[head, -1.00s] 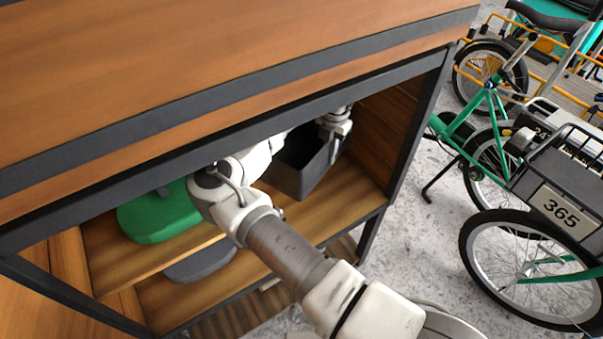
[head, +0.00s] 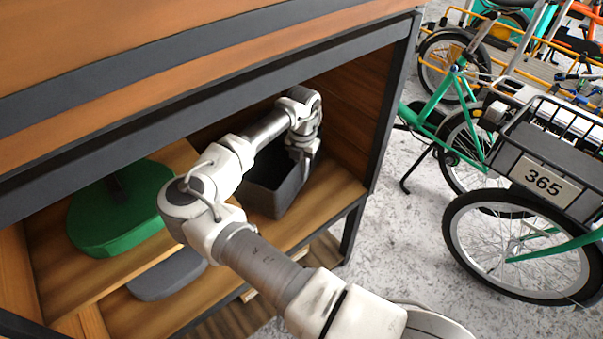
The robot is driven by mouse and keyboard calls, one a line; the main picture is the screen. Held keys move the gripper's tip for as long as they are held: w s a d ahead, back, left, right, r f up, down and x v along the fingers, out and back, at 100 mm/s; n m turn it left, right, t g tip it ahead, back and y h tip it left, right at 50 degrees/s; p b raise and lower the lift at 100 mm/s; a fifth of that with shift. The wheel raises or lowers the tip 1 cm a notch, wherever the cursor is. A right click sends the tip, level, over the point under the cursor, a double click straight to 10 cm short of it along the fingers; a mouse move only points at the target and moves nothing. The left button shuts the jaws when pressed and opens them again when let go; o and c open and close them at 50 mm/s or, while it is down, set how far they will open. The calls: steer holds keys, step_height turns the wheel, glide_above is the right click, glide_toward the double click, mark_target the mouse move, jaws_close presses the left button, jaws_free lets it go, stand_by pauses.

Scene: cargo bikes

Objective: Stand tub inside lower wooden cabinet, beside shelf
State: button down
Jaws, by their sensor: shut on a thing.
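The dark grey tub (head: 268,200) is inside the lower wooden cabinet (head: 352,188), toward its right side. It looks upright, with its open top facing up. My gripper (head: 304,158) is at the tub's right rim and is shut on it. The fingertips are partly hidden by the wrist and the rim. The wooden shelf (head: 140,262) is on the left, and the tub stands to its right. I cannot tell whether the tub's base touches the cabinet floor. My arm crosses the front of the opening and hides part of the shelf and tub.
A green rounded object (head: 115,222) lies on the shelf. A grey flat object (head: 165,277) lies below it. The dark frame post (head: 388,110) bounds the opening on the right. A cargo bike with a 365 plate (head: 545,180) stands outside at right.

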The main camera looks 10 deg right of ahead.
steer(key=shift+f+b, duration=0.3)
steer(key=shift+f, duration=0.15)
steer(key=c, duration=1)
jaws_free()
steer(key=shift+f, duration=0.1)
step_height(320, 180, up, 7)
steer(key=p, duration=0.4)
steer(key=shift+w, duration=0.1)
steer(key=shift+r+p, duration=0.9)
steer(key=shift+p, duration=0.2)
